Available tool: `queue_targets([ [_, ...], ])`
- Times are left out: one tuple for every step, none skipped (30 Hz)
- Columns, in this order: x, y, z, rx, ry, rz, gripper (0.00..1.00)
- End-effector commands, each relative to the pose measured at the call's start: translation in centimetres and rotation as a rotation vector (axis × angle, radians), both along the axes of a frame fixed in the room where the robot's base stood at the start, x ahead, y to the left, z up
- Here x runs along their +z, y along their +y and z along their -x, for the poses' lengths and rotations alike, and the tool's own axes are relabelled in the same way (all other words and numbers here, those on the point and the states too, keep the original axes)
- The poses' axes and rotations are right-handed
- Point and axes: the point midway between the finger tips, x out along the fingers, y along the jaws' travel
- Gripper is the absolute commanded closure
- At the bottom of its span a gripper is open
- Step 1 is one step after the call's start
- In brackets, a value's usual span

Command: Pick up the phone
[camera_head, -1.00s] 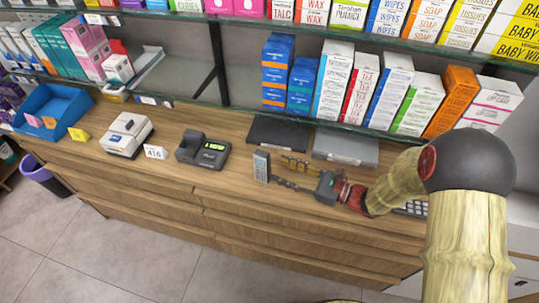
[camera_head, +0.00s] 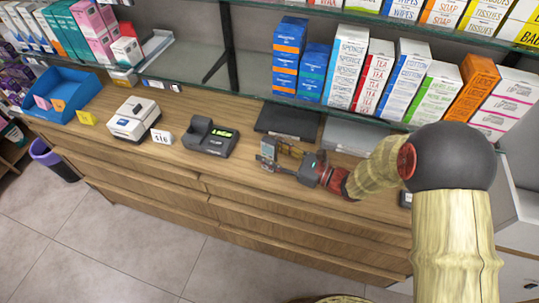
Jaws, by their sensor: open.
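The phone (camera_head: 268,148) appears to be the small grey upright handset on the wooden counter, right of a black device with a lit green display. My gripper (camera_head: 272,157) reaches in from the right, low over the counter. Its jaws are open, one finger behind and one in front, with the tips at the phone. The phone seems to stand between the fingertips. The near finger hides its lower part, and I cannot tell whether either finger touches it.
The black device (camera_head: 209,138) stands close on the left. A white machine (camera_head: 133,118) and a number card (camera_head: 161,137) are farther left. A dark flat case (camera_head: 287,121) and a grey one (camera_head: 345,137) lie behind. A glass shelf (camera_head: 330,112) with boxes hangs above.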

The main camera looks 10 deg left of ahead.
Motion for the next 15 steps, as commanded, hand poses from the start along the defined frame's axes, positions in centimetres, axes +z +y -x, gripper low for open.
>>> queue_targets([
  [0.02, -0.01, 0.00, 0.000, 0.000, 0.000, 0.60],
  [0.02, -0.02, 0.01, 0.000, 0.000, 0.000, 0.61],
  [0.02, -0.02, 0.01, 0.000, 0.000, 0.000, 0.64],
  [0.02, -0.02, 0.01, 0.000, 0.000, 0.000, 0.65],
  [0.01, -0.03, 0.01, 0.000, 0.000, 0.000, 0.67],
  [0.01, -0.03, 0.01, 0.000, 0.000, 0.000, 0.69],
  [0.01, -0.03, 0.01, 0.000, 0.000, 0.000, 0.71],
  [0.01, -0.03, 0.01, 0.000, 0.000, 0.000, 0.73],
  [0.01, -0.03, 0.01, 0.000, 0.000, 0.000, 0.75],
  [0.01, -0.04, 0.01, 0.000, 0.000, 0.000, 0.77],
  [0.01, -0.04, 0.01, 0.000, 0.000, 0.000, 0.78],
  [0.00, -0.04, 0.01, 0.000, 0.000, 0.000, 0.81],
  [0.00, -0.04, 0.01, 0.000, 0.000, 0.000, 0.82],
  [0.00, -0.04, 0.01, 0.000, 0.000, 0.000, 0.84],
  [0.00, -0.04, 0.01, 0.000, 0.000, 0.000, 0.86],
])
